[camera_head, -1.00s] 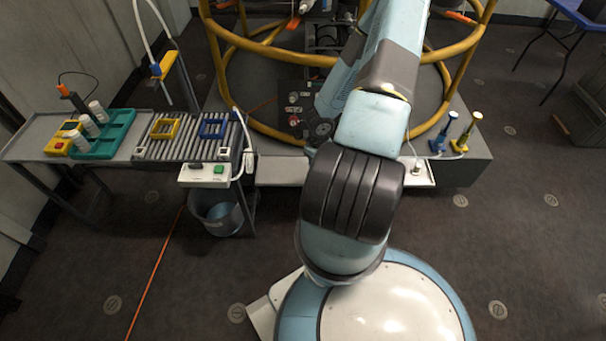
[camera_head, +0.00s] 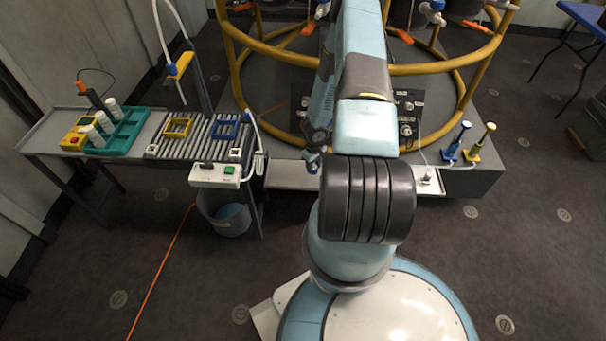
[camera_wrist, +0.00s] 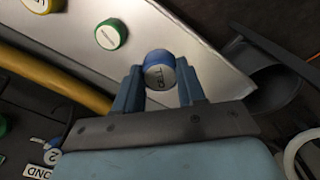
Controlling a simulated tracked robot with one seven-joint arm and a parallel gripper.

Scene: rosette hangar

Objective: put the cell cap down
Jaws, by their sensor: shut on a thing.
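The cell cap (camera_wrist: 160,70) is a round blue cap with a lettered pale end face. It shows in the wrist view between the two blue-grey fingers of my gripper (camera_wrist: 158,88). My gripper is shut on it. Below the fingers in that view is a pale metal surface; I cannot tell whether the cap touches it.
In the wrist view a green cap (camera_wrist: 111,34) lies on the pale surface, with a yellow cap (camera_wrist: 42,3) at the top left. In the head view a yellow tubular frame (camera_head: 462,98) surrounds the work area. A roller table (camera_head: 160,149) stands left.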

